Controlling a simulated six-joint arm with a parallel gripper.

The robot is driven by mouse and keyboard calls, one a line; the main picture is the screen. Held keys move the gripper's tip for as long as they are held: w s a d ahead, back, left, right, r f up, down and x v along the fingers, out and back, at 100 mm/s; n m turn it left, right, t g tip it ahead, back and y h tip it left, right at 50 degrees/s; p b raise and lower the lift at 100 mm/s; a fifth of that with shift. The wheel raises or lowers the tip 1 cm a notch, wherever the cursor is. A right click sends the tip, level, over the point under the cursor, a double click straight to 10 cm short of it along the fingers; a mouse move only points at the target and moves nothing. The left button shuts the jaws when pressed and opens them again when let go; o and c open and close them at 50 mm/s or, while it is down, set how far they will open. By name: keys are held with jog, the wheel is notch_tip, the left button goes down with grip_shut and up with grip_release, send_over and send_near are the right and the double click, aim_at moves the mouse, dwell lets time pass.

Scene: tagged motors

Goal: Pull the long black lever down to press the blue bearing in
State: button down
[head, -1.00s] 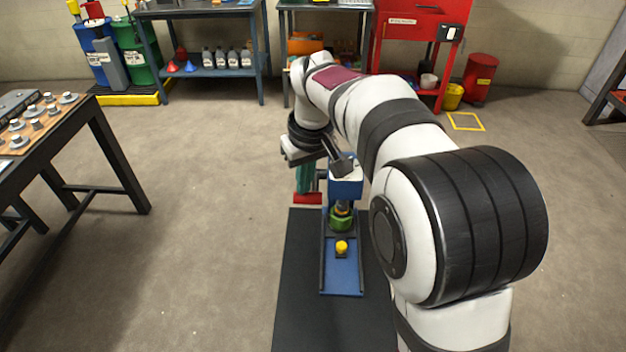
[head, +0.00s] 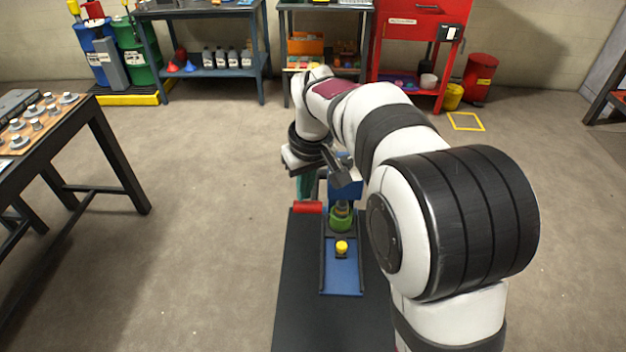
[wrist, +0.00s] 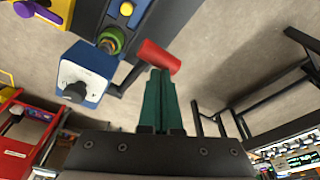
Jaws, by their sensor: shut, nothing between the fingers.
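The press (head: 345,190) has a blue body, with a white top in the wrist view (wrist: 86,72). Its black lever (wrist: 128,80) runs out from the side to a red grip (wrist: 160,57), which also shows in the head view (head: 308,207). My gripper (wrist: 160,72) has teal fingers, shut together and empty, with their tips at the red grip. They seem to touch it, but the contact is not clear. In the head view my gripper (head: 306,196) is just behind the grip. A green ring (head: 340,223) sits under the ram. I cannot make out the blue bearing.
A yellow knob (head: 342,247) stands on the blue track (head: 342,276) in front of the ring. The track lies on a dark bench top (head: 298,300). A table with metal parts (head: 35,125) stands at the left, with open floor between.

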aim_at(304, 203)
jog(key=shift+s+f, duration=0.2)
jog(key=shift+f, duration=0.75)
jog(key=shift+s+f, duration=0.15)
jog(key=shift+f, duration=0.7)
